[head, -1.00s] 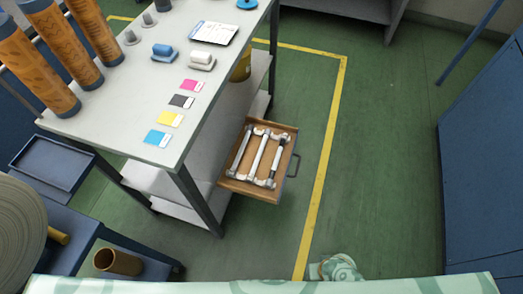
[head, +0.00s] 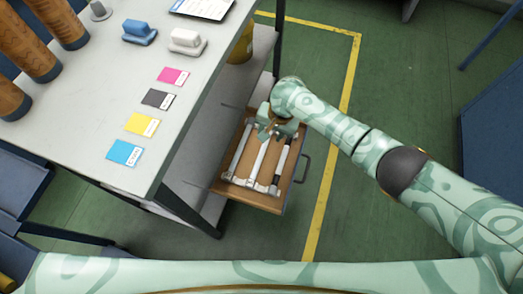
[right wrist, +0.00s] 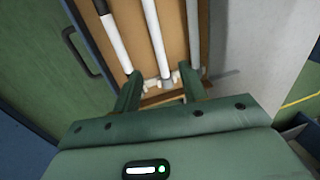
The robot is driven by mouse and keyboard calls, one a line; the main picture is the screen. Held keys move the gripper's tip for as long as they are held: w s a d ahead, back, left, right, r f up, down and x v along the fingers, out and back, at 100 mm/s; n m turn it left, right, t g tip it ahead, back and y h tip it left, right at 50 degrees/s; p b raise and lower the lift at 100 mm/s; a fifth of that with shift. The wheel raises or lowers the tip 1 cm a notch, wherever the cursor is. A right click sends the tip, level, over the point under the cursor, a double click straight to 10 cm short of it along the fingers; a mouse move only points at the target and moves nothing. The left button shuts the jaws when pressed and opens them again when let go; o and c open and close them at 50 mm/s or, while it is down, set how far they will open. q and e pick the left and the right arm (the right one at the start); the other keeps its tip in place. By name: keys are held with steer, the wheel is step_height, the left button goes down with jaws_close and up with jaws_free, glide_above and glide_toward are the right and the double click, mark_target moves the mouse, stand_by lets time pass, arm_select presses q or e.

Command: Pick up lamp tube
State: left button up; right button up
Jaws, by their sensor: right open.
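Three slim lamp tubes lie side by side in an open wooden drawer (head: 246,196) under the table: a left tube (head: 239,152), a middle white tube (head: 260,158) and a right tube (head: 282,160) with a dark section. White holders sit at their ends. My right gripper (head: 274,131) is over the far end of the drawer, hiding the far tube ends. In the right wrist view the open gripper (right wrist: 162,84) is empty, its fingers either side of the middle tube (right wrist: 153,35) near its end holder. Contact cannot be told. My left gripper is out of view.
The grey table (head: 90,105) stands left of the drawer, with colour cards, two blocks and orange rolls on it. The drawer handle (head: 302,168) sticks out to the right. Green floor with a yellow line (head: 335,130) is free beyond it.

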steer(key=b, duration=0.2)
glide_above(264, 149)
steer(key=d, duration=0.1)
step_height(264, 149, down, 5)
steer(key=shift+f+b, duration=0.5)
steer(key=shift+f, duration=0.1)
steer(key=shift+a+f+b, duration=0.1)
steer(key=shift+f+b, duration=0.2)
steer(key=shift+b, duration=0.05)
steer(key=f+b, duration=0.2)
steer(key=f, duration=0.1)
steer(key=f+b, duration=0.1)
steer(key=shift+a+f, duration=0.15)
steer(key=shift+a, duration=0.1)
steer(key=shift+f+b, duration=0.3)
steer(key=shift+b, duration=0.2)
steer(key=shift+a+r, duration=0.1)
steer(key=shift+r, duration=0.2)
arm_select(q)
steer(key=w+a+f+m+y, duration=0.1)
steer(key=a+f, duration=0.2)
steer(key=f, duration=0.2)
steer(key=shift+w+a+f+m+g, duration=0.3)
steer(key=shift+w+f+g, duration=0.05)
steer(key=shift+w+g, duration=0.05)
arm_select(e)
jaws_close()
